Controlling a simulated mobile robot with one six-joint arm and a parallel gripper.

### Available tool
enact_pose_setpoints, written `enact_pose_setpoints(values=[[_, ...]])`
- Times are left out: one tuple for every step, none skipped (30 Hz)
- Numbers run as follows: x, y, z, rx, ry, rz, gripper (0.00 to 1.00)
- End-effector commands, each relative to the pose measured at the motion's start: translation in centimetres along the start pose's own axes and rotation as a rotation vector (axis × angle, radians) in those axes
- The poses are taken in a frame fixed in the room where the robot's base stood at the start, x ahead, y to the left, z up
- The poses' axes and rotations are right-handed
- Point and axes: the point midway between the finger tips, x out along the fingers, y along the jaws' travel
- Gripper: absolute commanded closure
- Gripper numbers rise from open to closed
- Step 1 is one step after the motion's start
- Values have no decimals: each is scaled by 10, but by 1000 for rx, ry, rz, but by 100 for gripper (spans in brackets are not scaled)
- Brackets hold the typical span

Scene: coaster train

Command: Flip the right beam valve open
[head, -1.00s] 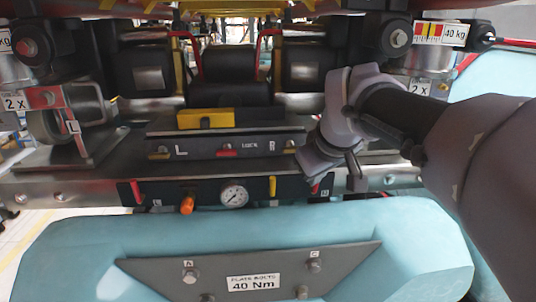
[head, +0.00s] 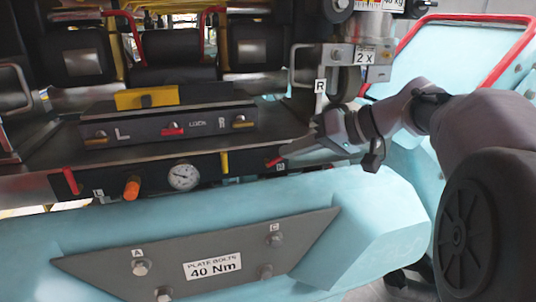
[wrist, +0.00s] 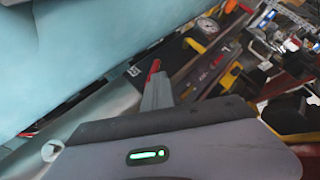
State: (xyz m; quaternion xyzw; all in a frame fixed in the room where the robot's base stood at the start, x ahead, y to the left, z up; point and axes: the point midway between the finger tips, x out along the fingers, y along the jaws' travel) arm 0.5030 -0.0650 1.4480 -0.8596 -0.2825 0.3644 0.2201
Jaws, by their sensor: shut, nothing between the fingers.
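The right beam valve's red lever (head: 275,162) is at the right end of the dark front beam panel, beside a small label, and looks slanted close to level. In the wrist view the red lever (wrist: 154,66) shows just past my fingertips. The left red lever (head: 70,181) stands steeper at the panel's other end.
Between the levers sit an orange knob (head: 132,188), a pressure gauge (head: 183,177) and a yellow marker (head: 224,162). A lock box (head: 165,124) is above. The teal bumper (head: 110,225) with its bolted plate (head: 100,270) lies below. An R-marked bracket (head: 319,95) stands close above my wrist.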

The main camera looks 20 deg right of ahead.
Motion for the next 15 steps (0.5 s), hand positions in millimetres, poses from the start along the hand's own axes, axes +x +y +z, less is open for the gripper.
enact_pose_setpoints(values=[[2, 8, 5, 25, 13, -28, 100], [2, 9, 6, 41, 22, -48, 100], [3, 11, 6, 60, 34, -75, 100], [3, 13, 7, 75, 41, -94, 100], [3, 14, 8, 89, 50, -113, 100], [3, 16, 9, 108, 60, -138, 100], [3, 17, 10, 122, 67, -156, 100], [3, 18, 10, 134, 74, -173, 100], [1, 14, 7, 135, 75, -176, 100], [0, 13, 6, 133, 74, -175, 100], [0, 13, 6, 133, 74, -174, 100], [0, 13, 6, 133, 74, -174, 100], [0, 13, 6, 133, 73, -173, 100], [0, 13, 6, 132, 73, -173, 100], [0, 13, 6, 132, 73, -172, 100]])
